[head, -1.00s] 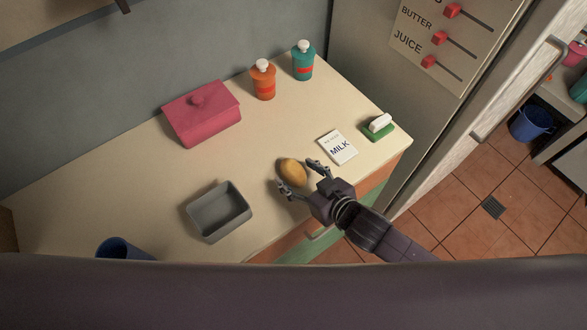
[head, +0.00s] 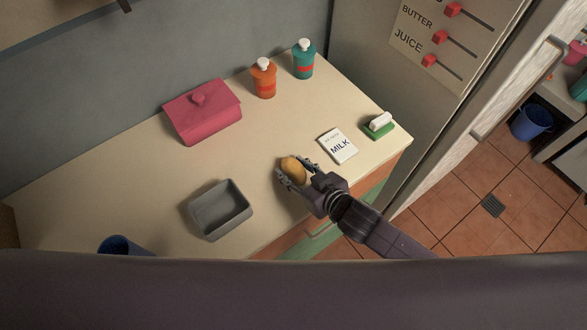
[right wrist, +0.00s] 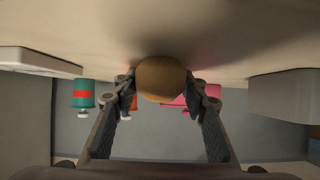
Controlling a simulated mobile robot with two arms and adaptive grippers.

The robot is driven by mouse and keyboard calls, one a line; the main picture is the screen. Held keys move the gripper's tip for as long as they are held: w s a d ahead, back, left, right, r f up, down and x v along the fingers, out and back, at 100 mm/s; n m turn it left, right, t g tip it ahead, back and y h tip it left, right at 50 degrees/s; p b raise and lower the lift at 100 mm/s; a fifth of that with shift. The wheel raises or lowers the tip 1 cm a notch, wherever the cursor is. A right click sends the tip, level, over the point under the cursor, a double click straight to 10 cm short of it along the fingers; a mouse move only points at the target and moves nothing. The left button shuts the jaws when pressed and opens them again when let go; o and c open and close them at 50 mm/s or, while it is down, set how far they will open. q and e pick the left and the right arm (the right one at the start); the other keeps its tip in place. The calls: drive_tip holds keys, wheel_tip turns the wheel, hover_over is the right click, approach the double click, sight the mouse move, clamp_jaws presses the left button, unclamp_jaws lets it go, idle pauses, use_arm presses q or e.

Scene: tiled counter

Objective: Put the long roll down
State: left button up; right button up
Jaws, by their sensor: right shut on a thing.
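The long roll, a golden-brown bread roll (head: 292,168), is between the fingers of my right gripper (head: 297,174) over the front part of the counter. In the right wrist view the roll (right wrist: 160,79) shows end-on, with a finger pressed on each side. The right gripper (right wrist: 160,84) is shut on it. The roll is at or just above the counter top; I cannot tell whether it touches. My left gripper is not in view.
A grey bin (head: 221,210) stands left of the roll, with a blue cup (head: 124,245) beyond it. A pink box (head: 202,112) and two bottles (head: 263,78) (head: 304,59) stand behind. The counter's middle is clear.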

sight(296, 166)
wheel_tip(296, 166, up, 20)
idle(0.6)
drive_tip(key=shift+d, duration=0.1)
drive_tip(key=s+d+f+n+y+b, duration=0.1)
drive_tip(key=s+d+f, duration=0.15)
drive_tip(key=d, duration=0.85)
drive_tip(key=s+d+r+n+g+y+b, duration=0.1)
drive_tip(key=s+d+r+n+g, duration=0.1)
drive_tip(key=d+r, duration=0.4)
drive_tip(key=shift+s+d+n+g+y, duration=0.3)
drive_tip(key=shift+s+d+y, duration=0.1)
drive_tip(key=shift+s+d, duration=0.55)
drive_tip(key=shift+w, duration=0.15)
